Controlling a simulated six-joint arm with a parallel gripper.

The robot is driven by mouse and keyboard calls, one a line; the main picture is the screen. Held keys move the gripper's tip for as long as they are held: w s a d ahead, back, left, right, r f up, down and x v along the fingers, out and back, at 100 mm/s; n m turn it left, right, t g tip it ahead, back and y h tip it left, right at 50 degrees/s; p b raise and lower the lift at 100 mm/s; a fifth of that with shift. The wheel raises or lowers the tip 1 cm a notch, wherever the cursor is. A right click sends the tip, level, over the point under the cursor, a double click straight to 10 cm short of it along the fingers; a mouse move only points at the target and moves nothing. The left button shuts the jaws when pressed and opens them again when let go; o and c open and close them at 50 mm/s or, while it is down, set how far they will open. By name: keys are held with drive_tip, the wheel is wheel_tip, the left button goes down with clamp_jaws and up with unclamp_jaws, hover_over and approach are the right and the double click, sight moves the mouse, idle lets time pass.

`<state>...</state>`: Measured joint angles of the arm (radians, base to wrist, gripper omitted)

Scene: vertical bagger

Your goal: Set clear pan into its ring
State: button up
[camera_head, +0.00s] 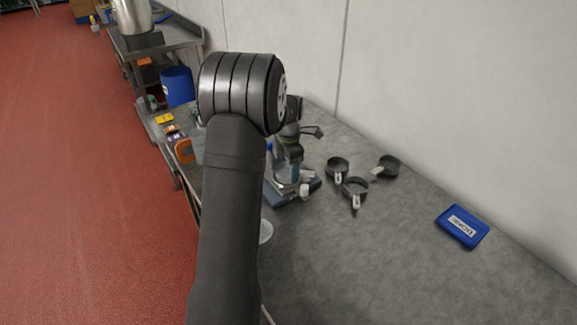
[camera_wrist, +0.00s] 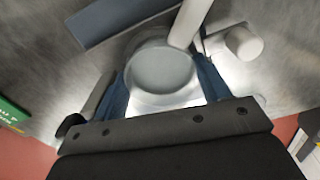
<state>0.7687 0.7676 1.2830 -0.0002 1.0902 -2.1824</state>
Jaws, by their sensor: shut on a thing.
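In the wrist view my gripper (camera_wrist: 162,72) has its two blue fingers on either side of a round, see-through pan (camera_wrist: 160,68) with a pale grey bottom, and is shut on it. The clear pan (camera_head: 287,173) shows there faintly, just above a blue-grey stand (camera_head: 292,196) on the counter. A pale post (camera_wrist: 189,22) rises close beside the pan in the wrist view. I cannot make out the ring, nor whether the pan touches the stand.
A white knob-like cylinder (camera_wrist: 243,42) stands right of the pan. Several dark scoops, one here (camera_head: 355,188), lie right of the stand. A blue box (camera_head: 462,226) lies farther right. A pale round disc (camera_head: 265,231) lies near the counter's front edge. The right counter (camera_head: 370,275) is mostly clear.

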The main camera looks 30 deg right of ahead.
drive_tip(key=o, duration=1.1)
drive_tip(key=shift+o, duration=0.2)
drive_tip(key=shift+w, duration=0.1)
drive_tip(key=shift+c, duration=1.3)
